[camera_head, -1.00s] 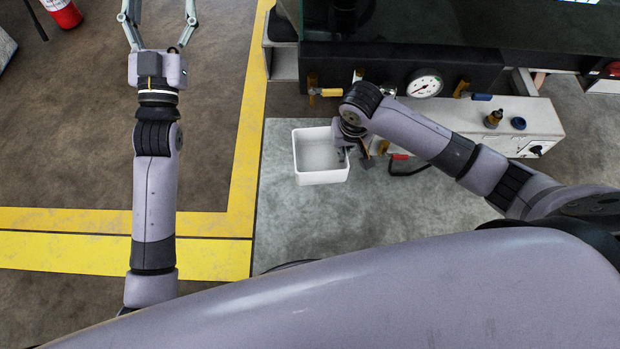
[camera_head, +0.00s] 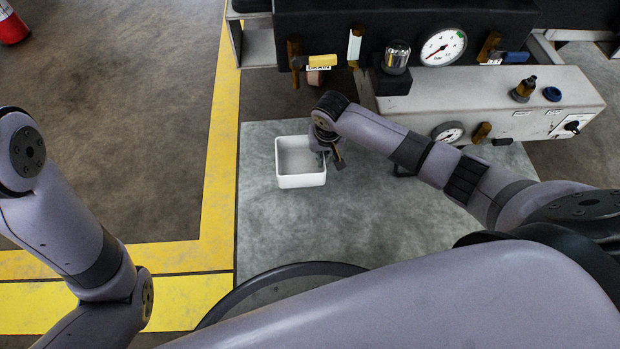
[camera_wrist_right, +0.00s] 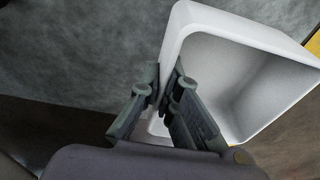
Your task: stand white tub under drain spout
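The white tub (camera_head: 287,182) is an open, square-topped box over the grey floor patch in the head view. It looks upright; I cannot tell whether it touches the floor. My right gripper (camera_head: 326,150) is at its right side. In the right wrist view the fingers (camera_wrist_right: 167,78) are closed with one on each side of the tub wall (camera_wrist_right: 172,38).
The dark console (camera_head: 345,35) carries a pressure gauge (camera_head: 443,47) and several valves. A grey box (camera_head: 500,102) with a second gauge (camera_head: 448,132) stands right of my right forearm. Yellow floor lines (camera_head: 216,150) run left of the tub.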

